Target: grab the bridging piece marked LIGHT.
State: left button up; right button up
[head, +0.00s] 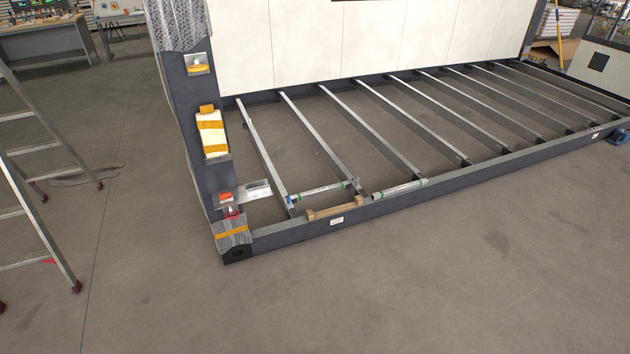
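Several short bar-like pieces lie at the near left of the dark container frame (285,238). One silvery bar (322,188) with a blue left end and a green mark near its right end lies across the gap between floor joists. A second silvery bar (399,189) with green near its right end lies to its right, by the front rail. A tan, wood-coloured piece (332,210) with thicker ends lies along the front rail. Any marking on these pieces is too small to read, so I cannot tell which says LIGHT. Neither of my grippers is in view.
Metal joists (370,118) span the frame with open gaps between them. A dark corner post (195,120) with wrapped bundles and a metal plate (258,190) stands at the left. A stepladder (35,200) stands farther left. The concrete floor (400,290) in front is clear.

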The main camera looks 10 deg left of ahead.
aim_at(328, 189)
jog(key=i+j, duration=0.25)
jog(key=i, duration=0.2)
jog(key=i+j, duration=0.25)
jog(key=i, duration=0.15)
jog(key=i+j, duration=0.25)
jog(key=i, duration=0.2)
jog(key=i+j, duration=0.25)
jog(key=i, duration=0.15)
jog(key=i+l, duration=0.3)
jog(key=i, duration=0.15)
